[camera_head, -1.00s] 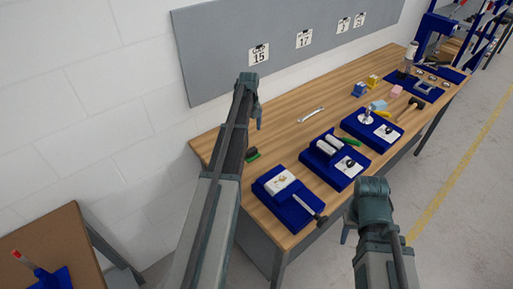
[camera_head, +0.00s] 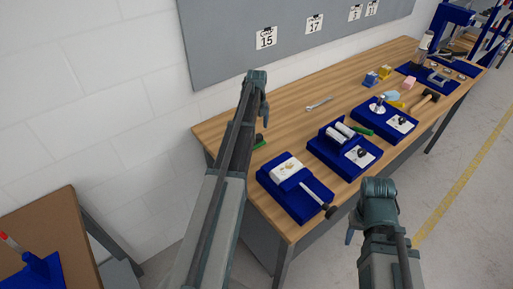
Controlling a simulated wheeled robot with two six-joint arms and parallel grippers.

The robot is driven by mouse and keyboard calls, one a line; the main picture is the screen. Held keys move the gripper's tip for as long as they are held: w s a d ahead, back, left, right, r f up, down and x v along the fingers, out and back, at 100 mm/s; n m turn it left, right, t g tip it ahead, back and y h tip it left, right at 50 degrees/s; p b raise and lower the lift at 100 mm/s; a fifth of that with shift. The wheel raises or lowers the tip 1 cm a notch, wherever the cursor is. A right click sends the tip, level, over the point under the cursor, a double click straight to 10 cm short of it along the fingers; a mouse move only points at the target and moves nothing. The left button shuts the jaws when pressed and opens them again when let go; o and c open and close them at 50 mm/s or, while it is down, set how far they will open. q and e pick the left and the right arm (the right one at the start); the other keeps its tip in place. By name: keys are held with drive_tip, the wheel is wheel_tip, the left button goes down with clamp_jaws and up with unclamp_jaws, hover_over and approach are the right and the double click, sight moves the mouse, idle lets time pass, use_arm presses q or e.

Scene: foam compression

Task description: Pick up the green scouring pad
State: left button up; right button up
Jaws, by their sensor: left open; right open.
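A small green item (camera_head: 260,140), which looks like the scouring pad, lies on the wooden workbench (camera_head: 285,122) near its left end. My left arm hides part of it, so its full shape cannot be told. My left gripper (camera_head: 265,112) is open and empty, in the air; in the picture it is just above the green item, and apart from it. My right gripper (camera_head: 350,234) is open and empty in front of the bench's front edge, far from the green item.
Blue fixtures stand along the bench front: one with a white block (camera_head: 288,167), one with rollers (camera_head: 342,132), one with a knob (camera_head: 378,107). A green-handled thing (camera_head: 361,130) lies by the rollers. A wrench (camera_head: 320,103) lies farther back. A grey board (camera_head: 290,60) hangs behind.

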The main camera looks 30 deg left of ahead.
sight(256, 136)
use_arm(q)
drive_tip(key=shift+f+b, duration=2.7)
drive_tip(key=shift+f, duration=0.4)
drive_tip(key=shift+r, duration=0.1)
drive_tip(key=c, duration=1)
drive_tip(key=shift+r, duration=0.1)
wheel_tip(256, 136, up, 10)
drive_tip(key=p, duration=1)
